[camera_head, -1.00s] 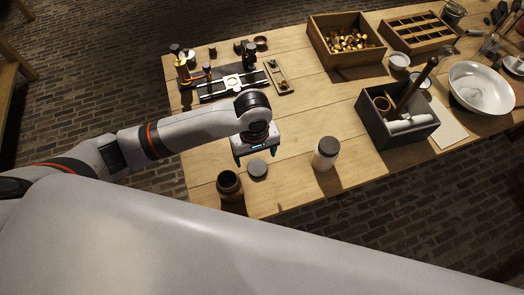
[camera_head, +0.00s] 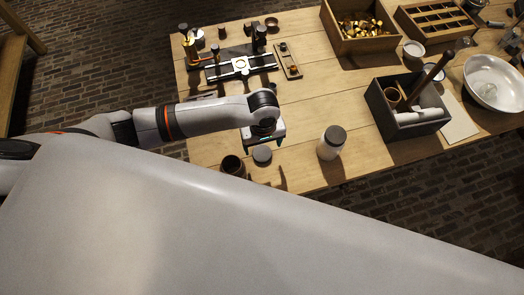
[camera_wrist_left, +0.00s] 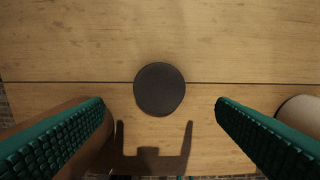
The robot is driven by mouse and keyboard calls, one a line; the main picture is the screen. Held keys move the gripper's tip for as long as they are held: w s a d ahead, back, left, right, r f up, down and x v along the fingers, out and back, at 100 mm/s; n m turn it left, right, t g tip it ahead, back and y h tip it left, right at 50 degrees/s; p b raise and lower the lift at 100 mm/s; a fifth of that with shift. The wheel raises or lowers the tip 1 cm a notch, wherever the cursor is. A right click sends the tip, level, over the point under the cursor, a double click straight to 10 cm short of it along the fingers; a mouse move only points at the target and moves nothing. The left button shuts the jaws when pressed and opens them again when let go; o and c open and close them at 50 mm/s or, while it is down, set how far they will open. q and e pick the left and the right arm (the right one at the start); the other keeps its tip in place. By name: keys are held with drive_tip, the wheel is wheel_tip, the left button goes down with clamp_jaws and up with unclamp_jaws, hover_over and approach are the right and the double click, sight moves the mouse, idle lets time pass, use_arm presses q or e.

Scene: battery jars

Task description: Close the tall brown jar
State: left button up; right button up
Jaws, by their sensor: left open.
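The tall brown jar (camera_head: 232,167) stands open near the table's front edge, its lower part hidden by my own body in the head view. A round dark lid (camera_head: 262,155) lies flat on the table just right of it. My left gripper (camera_head: 263,141) is over the lid. In the left wrist view the lid (camera_wrist_left: 159,89) lies below and between the spread green fingers of the left gripper (camera_wrist_left: 160,106), with nothing held. The brown jar shows partly behind the left finger in that view. My right gripper is not in view.
A white jar with a dark lid (camera_head: 331,143) stands to the right. A dark caddy (camera_head: 408,125), a white bowl (camera_head: 493,83) and wooden boxes (camera_head: 360,43) are further right and back. A metal fixture (camera_head: 240,66) lies at the back left. Bare wood surrounds the lid.

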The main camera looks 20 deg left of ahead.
sight(262, 153)
use_arm(q)
drive_tip(key=shift+f, duration=0.2)
drive_tip(key=shift+w+a+f+p, duration=0.1)
drive_tip(key=shift+f+p, duration=0.15)
drive_tip(key=shift+f, duration=1.05)
drive_tip(key=shift+w+a+f+p, duration=0.1)
drive_tip(key=shift+f+p, duration=0.15)
drive_tip(key=shift+f, duration=1.05)
drive_tip(key=shift+c, duration=0.3)
drive_tip(key=c, duration=1)
